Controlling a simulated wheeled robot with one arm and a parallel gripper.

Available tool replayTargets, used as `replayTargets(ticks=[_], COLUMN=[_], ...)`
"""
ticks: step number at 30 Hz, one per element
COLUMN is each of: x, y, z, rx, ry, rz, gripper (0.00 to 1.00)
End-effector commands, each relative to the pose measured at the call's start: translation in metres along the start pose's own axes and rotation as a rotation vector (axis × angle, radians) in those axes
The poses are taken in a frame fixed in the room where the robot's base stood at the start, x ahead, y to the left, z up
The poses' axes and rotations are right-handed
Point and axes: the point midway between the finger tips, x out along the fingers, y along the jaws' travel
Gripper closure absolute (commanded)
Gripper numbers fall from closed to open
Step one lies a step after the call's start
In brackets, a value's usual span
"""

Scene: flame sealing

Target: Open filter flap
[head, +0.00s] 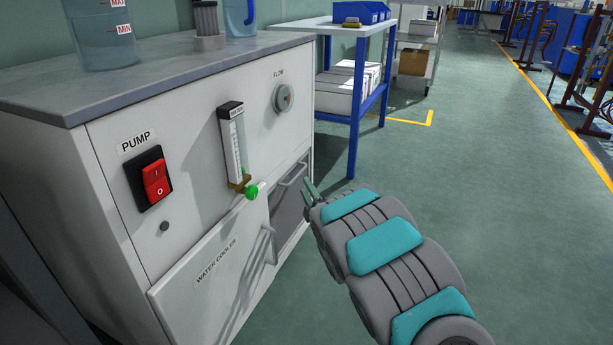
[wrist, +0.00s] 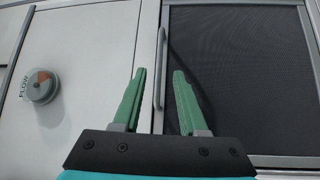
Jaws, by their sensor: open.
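The filter flap (head: 288,210) is a dark mesh panel in a pale frame at the lower right of the white cabinet front. It fills the right of the wrist view (wrist: 240,80) and looks shut. Its slim grey handle (head: 294,174) runs along one edge and stands upright in the wrist view (wrist: 160,65). My gripper (head: 308,188) is just right of the handle in the head view. In the wrist view its green fingers (wrist: 160,72) are apart, with the handle appearing between the tips. I cannot tell whether the tips reach around it. The jaws hold nothing.
The cabinet also bears a red pump switch (head: 156,178), a flow meter (head: 234,145) with a green knob, a flow dial (head: 283,98) and a water cooler panel (head: 215,280) with its own handle. A blue-legged table (head: 355,110) stands behind. The floor at right is clear.

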Motion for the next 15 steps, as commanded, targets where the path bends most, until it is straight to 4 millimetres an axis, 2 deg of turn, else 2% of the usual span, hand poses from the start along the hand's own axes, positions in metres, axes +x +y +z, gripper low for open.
replayTargets(ticks=[8, 15], x=[0.015, 0.045], y=[0.0, 0.001], z=[-0.001, -0.001], rx=[0.0, 0.0], ry=[0.004, 0.004], rz=[0.005, 0.006], gripper=[0.58, 0.58])
